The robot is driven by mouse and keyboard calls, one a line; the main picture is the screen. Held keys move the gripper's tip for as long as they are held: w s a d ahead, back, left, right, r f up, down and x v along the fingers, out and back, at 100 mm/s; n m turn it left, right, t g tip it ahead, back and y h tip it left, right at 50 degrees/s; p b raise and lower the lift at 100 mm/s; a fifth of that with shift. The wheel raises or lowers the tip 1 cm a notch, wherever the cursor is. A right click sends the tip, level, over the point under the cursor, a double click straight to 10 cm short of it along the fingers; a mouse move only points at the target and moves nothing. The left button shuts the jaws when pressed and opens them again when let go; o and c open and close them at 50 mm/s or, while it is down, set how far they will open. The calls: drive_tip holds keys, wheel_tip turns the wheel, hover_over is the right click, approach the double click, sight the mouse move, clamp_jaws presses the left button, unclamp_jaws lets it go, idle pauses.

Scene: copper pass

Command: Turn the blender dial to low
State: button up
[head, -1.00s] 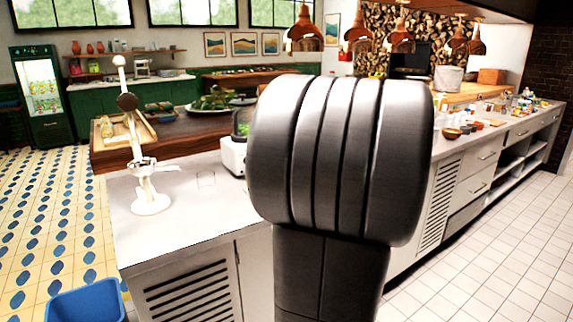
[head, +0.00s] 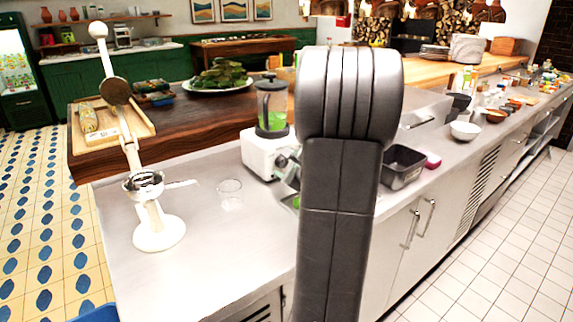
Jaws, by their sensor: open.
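The blender stands on the steel counter, left of my arm in the head view. It has a white base (head: 262,154) and a clear jar (head: 271,108) with a dark lid and something green inside. A small part of my gripper (head: 288,164) shows at the right side of the base, close to its front face. My arm hides the rest of it. I cannot tell whether it touches the dial. The dial and its setting cannot be made out.
A white citrus press (head: 158,232) and a clear glass (head: 230,193) stand left on the counter. A dark metal container (head: 402,168) and a white bowl (head: 464,131) are to the right. A wooden ledge (head: 190,117) runs behind.

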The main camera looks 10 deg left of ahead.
drive_tip(key=c, duration=1)
drive_tip(key=shift+o, duration=0.2)
drive_tip(key=shift+f+b, duration=0.25)
drive_tip(key=shift+b, duration=0.5)
drive_tip(key=shift+f+n+t+b, duration=0.1)
drive_tip(key=shift+n+t+b, duration=0.3)
drive_tip(key=shift+b, duration=0.75)
drive_tip(key=shift+n+b, duration=0.4)
drive_tip(key=shift+b, duration=0.65)
drive_tip(key=shift+n+h+b, duration=0.3)
drive_tip(key=shift+h+b, duration=0.1)
drive_tip(key=shift+b, duration=0.25)
drive_tip(key=shift+r, duration=0.2)
drive_tip(key=o, duration=1)
drive_tip(key=shift+r, duration=0.1)
drive_tip(key=shift+c, duration=0.2)
